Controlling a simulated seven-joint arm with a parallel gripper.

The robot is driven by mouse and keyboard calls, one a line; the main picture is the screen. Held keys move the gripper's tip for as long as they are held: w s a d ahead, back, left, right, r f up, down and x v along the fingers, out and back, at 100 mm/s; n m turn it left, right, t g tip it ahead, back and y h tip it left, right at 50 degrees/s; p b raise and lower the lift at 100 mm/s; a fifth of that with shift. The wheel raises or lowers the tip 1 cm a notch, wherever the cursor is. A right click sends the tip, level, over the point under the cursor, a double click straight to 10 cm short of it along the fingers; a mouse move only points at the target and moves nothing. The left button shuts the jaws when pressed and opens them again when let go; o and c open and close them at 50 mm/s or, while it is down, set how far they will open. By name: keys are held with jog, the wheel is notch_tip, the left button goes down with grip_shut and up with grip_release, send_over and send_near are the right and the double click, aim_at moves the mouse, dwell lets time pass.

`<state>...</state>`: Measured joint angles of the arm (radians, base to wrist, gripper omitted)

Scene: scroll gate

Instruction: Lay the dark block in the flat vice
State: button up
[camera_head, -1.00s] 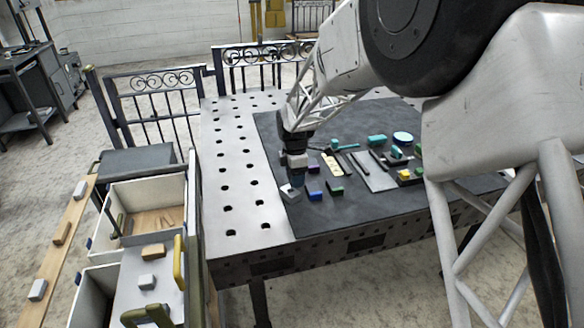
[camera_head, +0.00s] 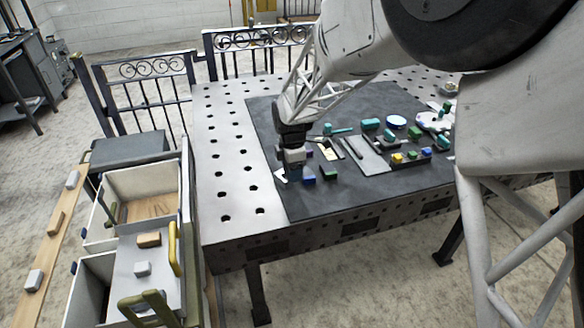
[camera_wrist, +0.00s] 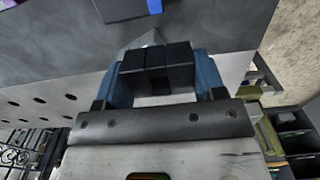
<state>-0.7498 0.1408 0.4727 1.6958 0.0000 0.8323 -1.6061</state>
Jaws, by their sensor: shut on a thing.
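My gripper (camera_head: 292,176) is low over the left front part of the dark mat (camera_head: 300,208). In the wrist view its blue-sided fingers (camera_wrist: 157,72) are shut on the dark block (camera_wrist: 156,58), which is hard to tell from the dark fingertips. A pale grey piece (camera_head: 281,175) shows beside the fingertips in the head view, partly hidden by the gripper. It also shows just beyond the block in the wrist view (camera_wrist: 136,43). I cannot tell whether this piece is the flat vice, or whether the block touches it.
A blue block (camera_head: 309,176) and a green block (camera_head: 330,174) lie just right of my gripper. Several tools and coloured pieces lie farther right around a grey plate (camera_head: 366,156). The mat's front is clear. Open drawers (camera_head: 143,190) stand left of the table.

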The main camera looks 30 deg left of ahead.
dwell(0.3)
jog(key=w+d, duration=0.2)
jog(key=d, duration=0.1)
jog(key=w+d, duration=0.6)
jog(key=shift+w+d+r, duration=0.1)
jog(key=shift+d+r, duration=0.15)
jog(key=w+d, duration=0.2)
jog(key=d, duration=0.1)
jog(key=w+d, duration=0.2)
jog(key=d, duration=0.2)
jog(key=w+d, duration=0.2)
jog(key=d, duration=0.1)
jog(key=shift+w+d+r, duration=0.25)
jog(key=shift+d, duration=0.1)
send_over(363, 148)
jog(key=shift+s+f, duration=0.1)
jog(key=shift+f, duration=0.65)
jog(key=shift+f, duration=1.75)
jog(key=shift+f, duration=0.15)
